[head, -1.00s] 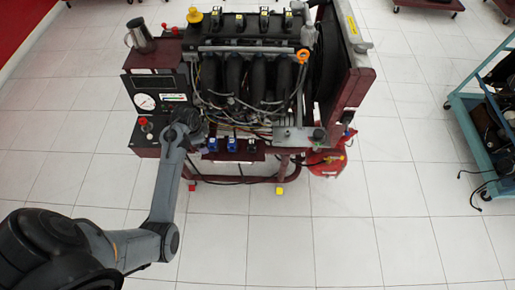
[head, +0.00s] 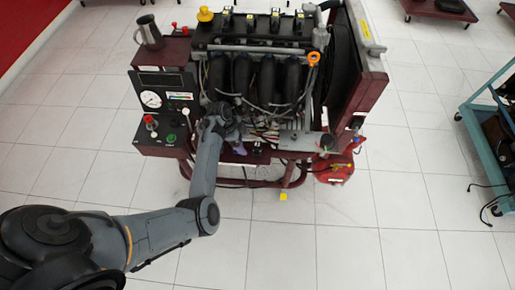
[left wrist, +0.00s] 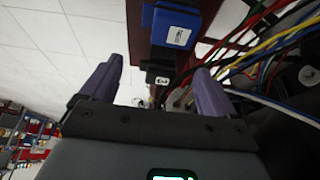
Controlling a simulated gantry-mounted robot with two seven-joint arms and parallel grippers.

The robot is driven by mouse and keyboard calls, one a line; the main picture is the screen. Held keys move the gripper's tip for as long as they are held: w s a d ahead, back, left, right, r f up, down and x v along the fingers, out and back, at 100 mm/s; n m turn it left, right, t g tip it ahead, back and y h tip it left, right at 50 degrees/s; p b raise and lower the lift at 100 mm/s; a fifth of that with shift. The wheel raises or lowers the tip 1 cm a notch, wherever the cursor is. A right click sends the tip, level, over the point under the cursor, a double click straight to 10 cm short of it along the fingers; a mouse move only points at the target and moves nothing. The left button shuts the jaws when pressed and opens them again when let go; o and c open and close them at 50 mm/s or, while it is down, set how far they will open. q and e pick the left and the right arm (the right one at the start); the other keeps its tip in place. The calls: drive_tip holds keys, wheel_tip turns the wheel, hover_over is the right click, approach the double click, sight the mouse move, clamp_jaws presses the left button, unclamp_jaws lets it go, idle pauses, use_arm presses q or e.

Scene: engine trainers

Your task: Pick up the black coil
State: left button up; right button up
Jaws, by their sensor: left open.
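The black coil (left wrist: 157,74) shows in the left wrist view between and beyond my finger tips, below a blue coil (left wrist: 172,28). In the head view the black coil (head: 257,149) is a small dark shape on the front ledge of the engine stand, just right of my left gripper (head: 238,147). In the left wrist view my left gripper (left wrist: 159,70) is open, its purple fingers spread and empty. Contact with the coil cannot be seen. My arm and gripper hide the blue coils in the head view. My right gripper is not in view.
The engine (head: 256,75) stands on a maroon stand, with colored wires (left wrist: 262,52) beside the right finger. A gauge panel (head: 163,98), a metal mug (head: 149,33) and a red extinguisher (head: 335,172) are around it. A teal cart (head: 483,130) stands right.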

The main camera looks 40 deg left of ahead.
sight(257, 146)
use_arm(q)
drive_tip(key=shift+w+d, duration=0.9)
drive_tip(key=shift+d, duration=0.3)
drive_tip(key=shift+d+b+x, duration=0.1)
drive_tip(key=shift+b+x, duration=0.65)
drive_tip(key=shift+x, duration=0.6)
drive_tip(key=shift+d+b+x, duration=0.15)
drive_tip(key=shift+b+x, duration=0.55)
drive_tip(key=shift+x, duration=0.6)
drive_tip(key=shift+w+r, duration=0.2)
drive_tip(key=c, duration=1.2)
